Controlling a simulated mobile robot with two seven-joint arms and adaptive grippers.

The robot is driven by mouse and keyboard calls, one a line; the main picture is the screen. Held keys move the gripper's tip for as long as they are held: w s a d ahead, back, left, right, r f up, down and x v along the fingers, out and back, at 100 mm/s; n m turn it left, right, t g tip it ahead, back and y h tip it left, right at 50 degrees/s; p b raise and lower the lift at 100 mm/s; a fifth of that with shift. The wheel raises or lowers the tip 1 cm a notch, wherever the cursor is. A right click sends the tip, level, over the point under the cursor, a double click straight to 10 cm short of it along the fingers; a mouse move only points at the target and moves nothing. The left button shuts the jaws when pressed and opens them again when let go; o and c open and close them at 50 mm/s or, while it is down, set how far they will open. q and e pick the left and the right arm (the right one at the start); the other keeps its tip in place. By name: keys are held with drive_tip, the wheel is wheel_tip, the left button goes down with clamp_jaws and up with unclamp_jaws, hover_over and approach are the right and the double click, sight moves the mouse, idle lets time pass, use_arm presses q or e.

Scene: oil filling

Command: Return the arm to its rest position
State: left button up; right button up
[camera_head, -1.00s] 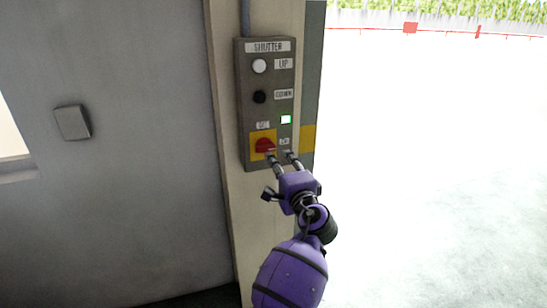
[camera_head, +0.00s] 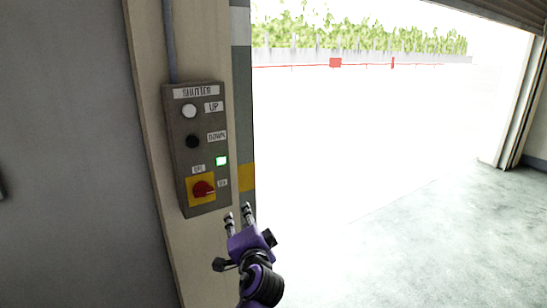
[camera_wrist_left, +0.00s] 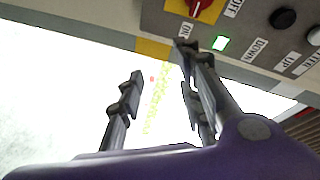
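My left gripper (camera_head: 238,213) is purple with dark fingers. In the head view it shows just below and right of the lower edge of the grey shutter control box (camera_head: 196,140). In the left wrist view the gripper (camera_wrist_left: 160,66) has its fingers spread, with nothing between them. The red rotary knob (camera_head: 203,188) sits on a yellow plate at the bottom of the box. The knob also shows at the top of the wrist view (camera_wrist_left: 201,7), apart from the fingers. My right gripper is not in view.
The box carries a white UP button (camera_head: 189,111), a black DOWN button (camera_head: 192,141) and a lit green lamp (camera_head: 222,160). It is fixed to a beige post (camera_head: 152,120). To the right is a wide bright opening under a raised shutter (camera_head: 505,12), with clear floor (camera_head: 430,240).

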use_arm(q)
drive_tip(key=s+a+f+n+g+h, duration=0.1)
drive_tip(key=s+f+h, duration=0.1)
drive_tip(key=s+f, duration=0.35)
drive_tip(key=s+f+n+h, duration=0.2)
drive_tip(key=s+f, duration=0.1)
drive_tip(key=f, duration=0.5)
drive_tip(key=s+a+f+n+g, duration=0.2)
drive_tip(key=s+f, duration=0.5)
drive_tip(key=s, duration=0.6)
drive_tip(key=s+a+f+n+g+h, duration=0.1)
drive_tip(key=s+a+f+n+g, duration=0.1)
drive_tip(key=s+f, duration=0.6)
drive_tip(key=s+a+f+n+g, duration=0.1)
drive_tip(key=s+a+f, duration=0.3)
drive_tip(key=s, duration=1.4)
wheel_tip(320, 180, down, 4)
drive_tip(key=shift+s+r+n+g, duration=0.1)
drive_tip(key=shift+s+n+g, duration=0.25)
drive_tip(key=shift+g, duration=0.45)
drive_tip(key=shift+w, duration=0.1)
